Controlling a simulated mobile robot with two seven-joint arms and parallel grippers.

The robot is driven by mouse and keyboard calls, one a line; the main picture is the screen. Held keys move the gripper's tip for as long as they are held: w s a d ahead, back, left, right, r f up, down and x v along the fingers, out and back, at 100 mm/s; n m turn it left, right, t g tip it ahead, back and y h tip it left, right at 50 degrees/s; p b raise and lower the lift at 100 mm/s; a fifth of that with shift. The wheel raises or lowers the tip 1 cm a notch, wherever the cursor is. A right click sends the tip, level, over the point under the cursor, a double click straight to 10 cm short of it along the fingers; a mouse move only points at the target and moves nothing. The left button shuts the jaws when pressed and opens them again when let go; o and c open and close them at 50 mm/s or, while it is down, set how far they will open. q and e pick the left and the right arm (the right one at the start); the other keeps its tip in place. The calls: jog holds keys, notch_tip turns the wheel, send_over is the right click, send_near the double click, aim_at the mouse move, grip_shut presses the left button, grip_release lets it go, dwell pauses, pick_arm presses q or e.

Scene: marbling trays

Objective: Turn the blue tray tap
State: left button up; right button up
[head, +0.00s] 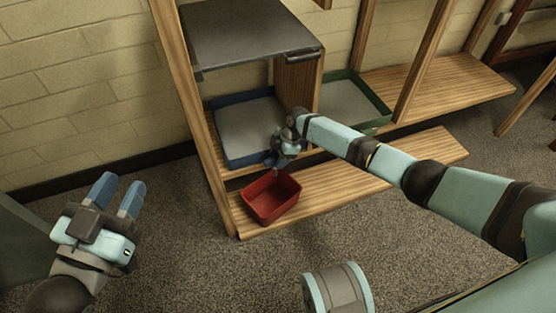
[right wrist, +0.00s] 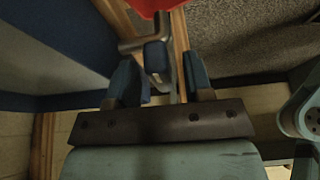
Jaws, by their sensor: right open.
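The blue tray (head: 226,158), with a pale grey inside, sits in the left bay of the wooden rack; its dark blue wall (right wrist: 50,103) fills the left of the right wrist view. A grey metal tap (right wrist: 157,58) lies between the fingers of my right gripper (right wrist: 162,80), which is open around it. I cannot tell whether either finger touches it. My left gripper (head: 117,195) is open and empty above the floor at left.
A red tub (head: 262,204) stands on the low wooden shelf (head: 335,187) below the tap. A green tray (head: 379,101) is in the bay to the right. A grey panel (head: 245,35) covers the top above the blue tray. The carpet in front is mostly clear.

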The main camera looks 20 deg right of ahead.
grip_shut()
